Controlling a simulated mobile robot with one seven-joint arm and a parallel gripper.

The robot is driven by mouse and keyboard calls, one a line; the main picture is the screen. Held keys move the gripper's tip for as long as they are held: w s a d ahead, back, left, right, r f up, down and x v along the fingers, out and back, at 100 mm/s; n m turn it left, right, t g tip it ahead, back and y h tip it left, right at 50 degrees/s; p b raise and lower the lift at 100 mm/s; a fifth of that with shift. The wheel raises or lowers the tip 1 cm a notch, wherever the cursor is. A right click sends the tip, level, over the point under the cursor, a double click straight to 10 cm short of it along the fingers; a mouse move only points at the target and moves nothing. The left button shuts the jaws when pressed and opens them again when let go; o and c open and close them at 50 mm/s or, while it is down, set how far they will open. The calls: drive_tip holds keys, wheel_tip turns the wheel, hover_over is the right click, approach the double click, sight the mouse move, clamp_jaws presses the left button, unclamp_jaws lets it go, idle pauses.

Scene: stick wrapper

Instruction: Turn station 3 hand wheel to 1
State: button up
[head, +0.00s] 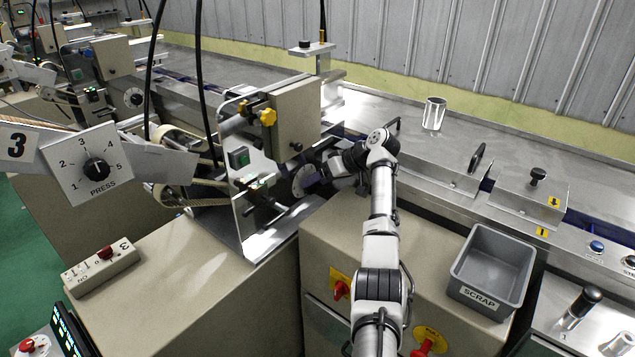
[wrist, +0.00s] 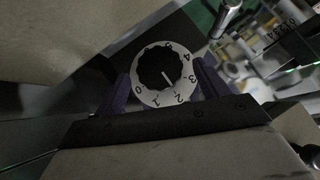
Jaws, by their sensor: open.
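The hand wheel is a round white dial with a black knob (wrist: 157,66), facing me in the wrist view. Numbers run around its face, and a light mark on the knob points at about 2. My gripper (wrist: 163,88) is open, with one purple finger on each side of the dial. I cannot tell whether the fingers touch it. In the head view the dial (head: 301,182) shows on the side of the station's machine, partly covered by my gripper (head: 316,180).
A PRESS dial panel (head: 75,180) stands at the left. A metal bracket (head: 238,215) is just left of the hand wheel. A grey SCRAP bin (head: 466,295) sits on the cabinet at the right. A metal cylinder (head: 434,113) stands on the rear table.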

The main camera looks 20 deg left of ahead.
drive_tip(key=b+v, duration=0.3)
drive_tip(key=v, duration=0.9)
drive_tip(key=shift+d+r, duration=0.3)
